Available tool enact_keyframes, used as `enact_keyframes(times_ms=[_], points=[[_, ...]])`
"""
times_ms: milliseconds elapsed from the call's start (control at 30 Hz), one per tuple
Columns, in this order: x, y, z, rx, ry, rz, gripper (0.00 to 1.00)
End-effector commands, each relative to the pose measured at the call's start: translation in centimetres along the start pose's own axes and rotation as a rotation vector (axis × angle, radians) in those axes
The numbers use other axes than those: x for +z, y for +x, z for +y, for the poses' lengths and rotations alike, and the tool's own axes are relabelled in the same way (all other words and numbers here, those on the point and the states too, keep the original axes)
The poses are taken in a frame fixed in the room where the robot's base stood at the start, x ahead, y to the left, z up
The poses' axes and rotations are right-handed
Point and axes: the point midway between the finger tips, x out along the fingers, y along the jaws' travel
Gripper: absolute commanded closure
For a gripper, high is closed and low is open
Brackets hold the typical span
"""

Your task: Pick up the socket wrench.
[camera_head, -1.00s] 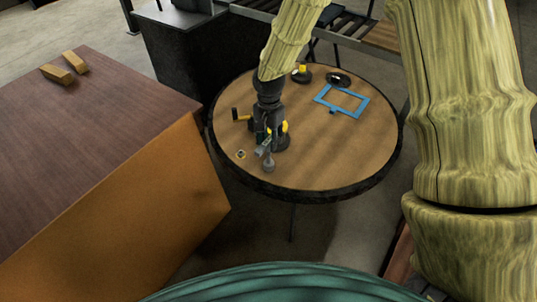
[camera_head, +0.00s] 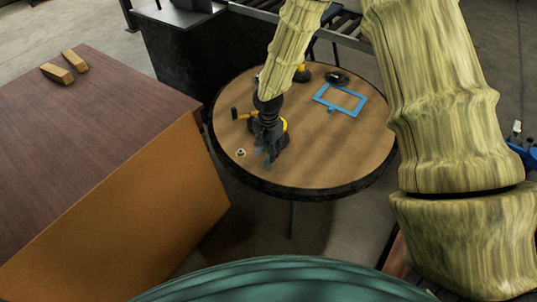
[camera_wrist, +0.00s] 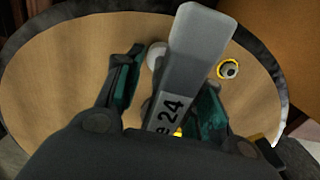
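The socket wrench appears to be the grey piece marked "e 24" (camera_wrist: 195,45) in the wrist view. It sits between my gripper's fingers, with one end rising toward the camera. A pale round part (camera_wrist: 156,55) shows beside it, partly hidden. My gripper (camera_wrist: 165,95) is open around it, with teal pads on both fingers. A gap shows on the left finger's side; the right finger is close to the grey piece, and I cannot tell whether they touch. In the head view my gripper (camera_head: 269,157) is low over the round table's (camera_head: 325,165) near part and hides most of the wrench.
A blue frame (camera_head: 341,98) lies farther right. A brown box (camera_head: 150,200) stands left of the table.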

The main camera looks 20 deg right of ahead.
Motion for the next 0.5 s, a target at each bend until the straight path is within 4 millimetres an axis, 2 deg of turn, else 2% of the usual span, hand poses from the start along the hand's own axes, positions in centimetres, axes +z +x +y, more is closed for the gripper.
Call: enact_keyframes(times_ms=[67, 267, 500], points=[[0.00, -0.01, -0.01, 0.000, 0.000, 0.000, 0.62], [0.00, -0.03, -0.01, 0.000, 0.000, 0.000, 0.98], [-0.02, -0.07, -0.02, -0.001, 0.000, 0.000, 1.00]])
